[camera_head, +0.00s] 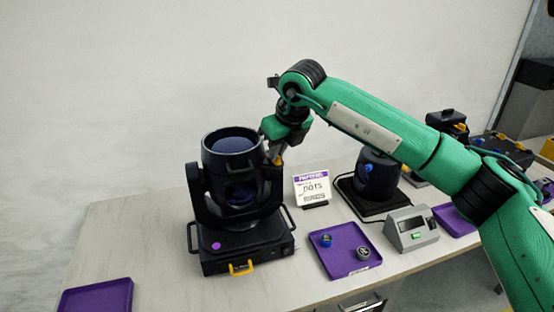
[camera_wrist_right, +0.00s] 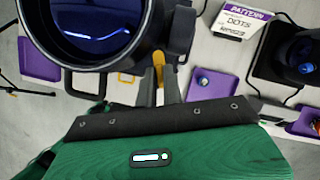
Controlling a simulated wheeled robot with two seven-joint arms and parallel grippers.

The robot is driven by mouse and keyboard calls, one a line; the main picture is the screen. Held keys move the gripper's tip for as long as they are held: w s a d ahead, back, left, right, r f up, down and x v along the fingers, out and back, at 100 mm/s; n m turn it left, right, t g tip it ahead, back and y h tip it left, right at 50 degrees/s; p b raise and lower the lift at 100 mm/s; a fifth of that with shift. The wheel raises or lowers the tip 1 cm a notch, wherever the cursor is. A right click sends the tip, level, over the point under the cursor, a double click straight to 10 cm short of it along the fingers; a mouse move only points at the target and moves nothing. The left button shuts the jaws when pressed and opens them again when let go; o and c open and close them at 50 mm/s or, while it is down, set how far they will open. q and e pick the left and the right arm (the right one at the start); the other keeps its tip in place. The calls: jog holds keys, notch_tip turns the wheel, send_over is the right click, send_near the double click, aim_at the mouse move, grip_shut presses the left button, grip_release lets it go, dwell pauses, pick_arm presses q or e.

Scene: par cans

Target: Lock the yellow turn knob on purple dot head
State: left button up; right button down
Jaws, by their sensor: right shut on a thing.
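The black moving head (camera_head: 235,205) stands upright on the table and has a purple dot (camera_head: 216,246) on its base. Its round blue lens also fills the upper left of the right wrist view (camera_wrist_right: 95,20). The yellow turn knob (camera_head: 277,161) is on the right side of the head, by the top of the yoke; it also shows in the right wrist view (camera_wrist_right: 158,66). My right gripper (camera_head: 275,152) reaches down to it from the upper right and is shut on it. The fingers partly hide the knob, so its turn angle is hard to tell. My left gripper is not in view.
A purple tray (camera_head: 340,260) with small round parts lies right of the head. Behind it are a "DOTS" card (camera_head: 312,189) and a second dark device (camera_head: 376,175). A grey box (camera_head: 411,229) stands further right.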

jog(key=n+g+y, duration=0.1)
jog(key=n, duration=0.2)
jog(key=shift+w+d+n+b, duration=0.1)
jog(key=shift+n+b, duration=0.2)
jog(key=shift+b, duration=0.05)
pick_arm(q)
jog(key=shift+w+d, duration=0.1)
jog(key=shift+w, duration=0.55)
pick_arm(e)
jog(key=shift+r+n+g+y, duration=0.1)
jog(key=shift+n+g+y, duration=0.35)
jog(key=shift+n, duration=1.05)
jog(key=shift+g, duration=0.25)
jog(key=c, duration=1.5)
grip_release()
jog(key=shift+h, duration=0.25)
jog(key=shift+c, duration=0.2)
